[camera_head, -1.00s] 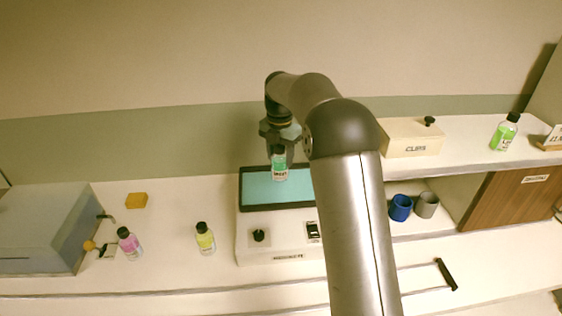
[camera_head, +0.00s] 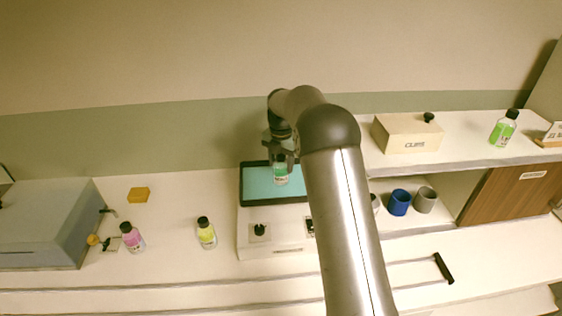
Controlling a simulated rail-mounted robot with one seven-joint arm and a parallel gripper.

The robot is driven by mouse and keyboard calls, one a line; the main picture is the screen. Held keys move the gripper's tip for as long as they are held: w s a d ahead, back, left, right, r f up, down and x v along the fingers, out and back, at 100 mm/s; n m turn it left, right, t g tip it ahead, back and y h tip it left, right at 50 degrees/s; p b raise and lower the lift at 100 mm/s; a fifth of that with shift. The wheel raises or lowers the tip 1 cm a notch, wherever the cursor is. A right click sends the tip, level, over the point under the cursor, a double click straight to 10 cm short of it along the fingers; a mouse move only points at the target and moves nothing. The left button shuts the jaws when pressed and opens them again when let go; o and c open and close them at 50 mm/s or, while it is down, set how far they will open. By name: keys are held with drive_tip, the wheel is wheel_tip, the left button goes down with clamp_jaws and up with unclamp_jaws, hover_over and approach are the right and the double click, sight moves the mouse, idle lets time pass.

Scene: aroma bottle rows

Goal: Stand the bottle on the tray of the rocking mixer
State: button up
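The rocking mixer is a white box (camera_head: 283,241) with a dark knob on its front. On top is its dark-rimmed tray with a teal mat (camera_head: 262,191). A small bottle (camera_head: 281,174) with green contents, a pale label and a black cap is upright over the tray, in front of the mat's middle as seen here. My gripper (camera_head: 281,158) points down around the bottle's cap and appears shut on it. My arm hides the tray's right end. I cannot tell whether the bottle's base touches the mat.
A yellow bottle (camera_head: 206,233) and a pink bottle (camera_head: 132,238) stand left of the mixer, near an orange block (camera_head: 138,195) and a grey box (camera_head: 45,225). At right, a shelf holds a cream box (camera_head: 407,134) and another green bottle (camera_head: 503,129); blue and grey cups (camera_head: 399,203) stand below.

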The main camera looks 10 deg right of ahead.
drive_tip(key=shift+o, duration=1.4)
